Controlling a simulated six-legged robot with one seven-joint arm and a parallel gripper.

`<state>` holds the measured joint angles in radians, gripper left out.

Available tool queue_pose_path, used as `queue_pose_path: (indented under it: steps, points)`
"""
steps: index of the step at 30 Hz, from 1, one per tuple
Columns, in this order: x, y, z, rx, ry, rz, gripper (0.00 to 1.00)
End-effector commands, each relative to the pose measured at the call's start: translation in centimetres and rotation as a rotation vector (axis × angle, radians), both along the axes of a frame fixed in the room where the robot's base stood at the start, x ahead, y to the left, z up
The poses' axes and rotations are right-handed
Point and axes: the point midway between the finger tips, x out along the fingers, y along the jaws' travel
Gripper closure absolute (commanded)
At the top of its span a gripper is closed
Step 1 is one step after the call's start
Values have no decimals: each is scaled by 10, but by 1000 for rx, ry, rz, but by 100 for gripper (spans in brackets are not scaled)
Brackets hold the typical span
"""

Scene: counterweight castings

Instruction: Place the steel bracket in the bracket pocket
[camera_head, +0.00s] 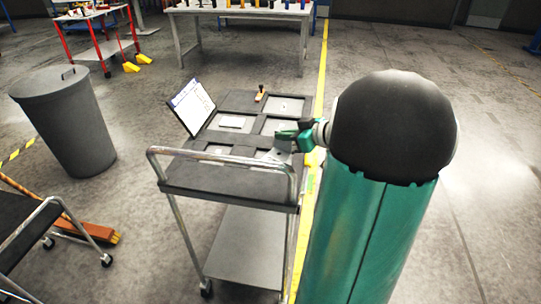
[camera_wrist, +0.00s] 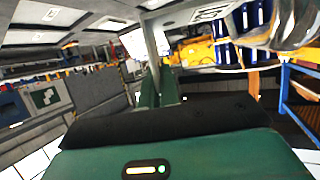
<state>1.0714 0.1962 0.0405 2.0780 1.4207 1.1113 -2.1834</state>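My gripper (camera_head: 286,134) is over the right side of a dark tray with framed pockets (camera_head: 237,103) on top of a cart. In the wrist view its two green fingers (camera_wrist: 158,90) are close together. A thin grey metal piece, which looks like the steel bracket (camera_wrist: 151,45), stands between them and extends past their tips. In the head view a grey angled piece shows just below the gripper, close above the front right pocket. Contact with the tray cannot be told. Which pocket is the bracket pocket is not readable.
A clipboard (camera_head: 191,106) leans at the tray's left edge. A wooden-handled stamp (camera_head: 260,93) stands at the back. The cart's metal handle (camera_head: 222,160) rises in front. A grey bin (camera_head: 66,120) stands at left, and a workbench (camera_head: 240,14) behind.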

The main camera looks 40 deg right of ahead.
Motion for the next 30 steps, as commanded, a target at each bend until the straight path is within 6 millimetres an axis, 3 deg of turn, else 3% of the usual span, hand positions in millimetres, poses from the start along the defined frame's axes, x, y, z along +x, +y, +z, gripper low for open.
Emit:
queue_pose_path:
  steps: [13,18,30]
  points:
    - [64,-53,-40,3,0,1,100]
    - [85,-68,-71,4,0,3,100]
    - [108,-83,-109,3,0,0,100]
